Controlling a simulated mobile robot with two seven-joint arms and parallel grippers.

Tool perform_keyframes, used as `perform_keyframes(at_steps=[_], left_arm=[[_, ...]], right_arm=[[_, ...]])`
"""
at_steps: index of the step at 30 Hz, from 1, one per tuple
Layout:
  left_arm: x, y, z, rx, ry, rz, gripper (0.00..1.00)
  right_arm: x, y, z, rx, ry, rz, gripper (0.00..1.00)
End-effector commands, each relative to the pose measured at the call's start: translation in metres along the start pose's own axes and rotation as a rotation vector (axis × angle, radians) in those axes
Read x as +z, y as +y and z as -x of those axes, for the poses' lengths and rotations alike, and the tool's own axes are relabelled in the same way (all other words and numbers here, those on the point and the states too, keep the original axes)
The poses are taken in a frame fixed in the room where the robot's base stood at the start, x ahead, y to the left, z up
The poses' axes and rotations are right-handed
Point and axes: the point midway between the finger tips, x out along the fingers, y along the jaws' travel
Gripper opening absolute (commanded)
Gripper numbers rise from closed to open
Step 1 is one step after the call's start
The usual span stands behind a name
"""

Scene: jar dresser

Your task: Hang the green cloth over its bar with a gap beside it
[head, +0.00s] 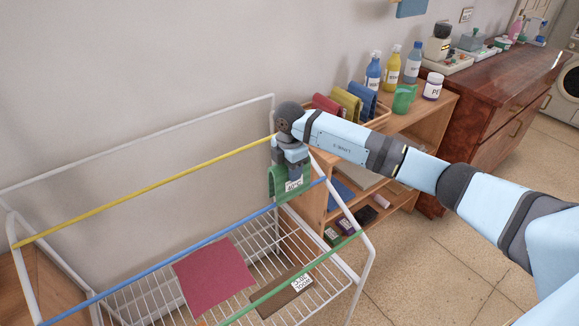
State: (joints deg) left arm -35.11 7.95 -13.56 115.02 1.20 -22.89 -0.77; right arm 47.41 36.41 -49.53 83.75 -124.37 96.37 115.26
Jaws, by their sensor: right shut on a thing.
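My right gripper (292,166) is shut on the green cloth (277,184), which hangs folded beneath it with a white label facing me. The cloth is at the right end of a white drying rack (367,262). The rack carries a yellow bar (145,190) at the back, a blue bar (185,246) in the middle and a green bar (293,282) in front. In the picture, the cloth's lower edge comes close to the blue bar; I cannot tell whether they touch. My left gripper is out of view.
A dark red cloth (212,277) and a brown labelled piece (278,296) show low in the rack, around its wire shelf. A wooden shelf unit (436,110) behind my right arm holds folded cloths (347,104), bottles (392,68), a green cup (403,98) and a jar (432,87).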

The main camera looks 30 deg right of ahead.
Motion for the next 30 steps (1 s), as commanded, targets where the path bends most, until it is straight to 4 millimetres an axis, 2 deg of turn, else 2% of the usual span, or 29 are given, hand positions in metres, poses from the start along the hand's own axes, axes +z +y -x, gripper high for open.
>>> perform_keyframes(at_steps=[3, 30], left_arm=[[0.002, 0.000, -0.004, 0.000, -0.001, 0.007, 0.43], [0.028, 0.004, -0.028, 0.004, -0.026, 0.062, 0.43]], right_arm=[[0.000, 0.000, -0.015, -0.001, 0.000, 0.000, 0.28], [0.000, 0.000, -0.103, 0.000, 0.000, 0.001, 0.28]])
